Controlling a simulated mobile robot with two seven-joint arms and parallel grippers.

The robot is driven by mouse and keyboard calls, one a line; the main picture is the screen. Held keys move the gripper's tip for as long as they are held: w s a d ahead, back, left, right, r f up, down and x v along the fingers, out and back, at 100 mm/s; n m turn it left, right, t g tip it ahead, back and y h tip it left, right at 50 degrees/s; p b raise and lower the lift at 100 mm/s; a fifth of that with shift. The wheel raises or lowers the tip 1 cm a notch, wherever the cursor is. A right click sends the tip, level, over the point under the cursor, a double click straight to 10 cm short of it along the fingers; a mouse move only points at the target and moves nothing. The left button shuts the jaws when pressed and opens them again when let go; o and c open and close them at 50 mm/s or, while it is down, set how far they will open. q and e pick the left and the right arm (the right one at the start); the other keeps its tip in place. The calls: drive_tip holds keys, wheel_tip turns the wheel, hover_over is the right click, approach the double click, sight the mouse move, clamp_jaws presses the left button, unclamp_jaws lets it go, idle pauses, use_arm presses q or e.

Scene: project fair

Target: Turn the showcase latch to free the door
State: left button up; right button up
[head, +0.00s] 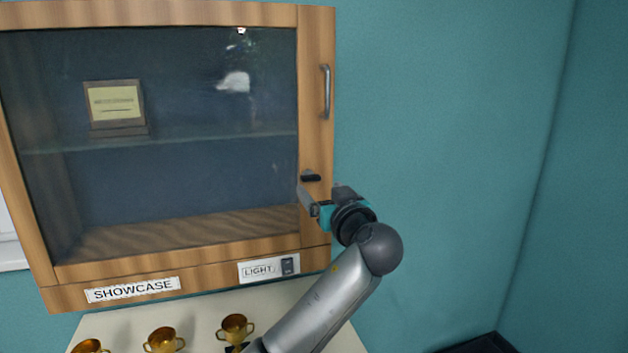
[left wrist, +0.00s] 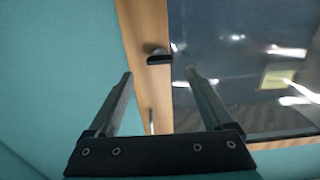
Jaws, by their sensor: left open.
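The showcase (head: 318,60) is a wooden cabinet with a glass door (head: 200,110), which looks closed. The latch (head: 311,178) is a small black knob on the door's right frame, below the metal handle (head: 326,92). It lies about level. My left gripper (head: 319,190) is open just below and in front of the latch, with nothing seen between its fingers. In the left wrist view the latch (left wrist: 158,57) shows just beyond and between the two fingertips (left wrist: 159,74). I cannot tell whether a finger touches it. My right gripper is not in view.
A light switch (head: 288,266) and its label sit on the bottom rail, near the SHOWCASE sign (head: 133,290). Several gold trophies (head: 235,328) stand on a pale table (head: 200,318) below. A plaque (head: 114,105) stands inside. The teal wall at right is clear.

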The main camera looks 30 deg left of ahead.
sight(312, 180)
use_arm(q)
drive_tip(key=x, duration=0.5)
drive_tip(key=shift+w+a, duration=0.25)
clamp_jaws()
idle(0.5)
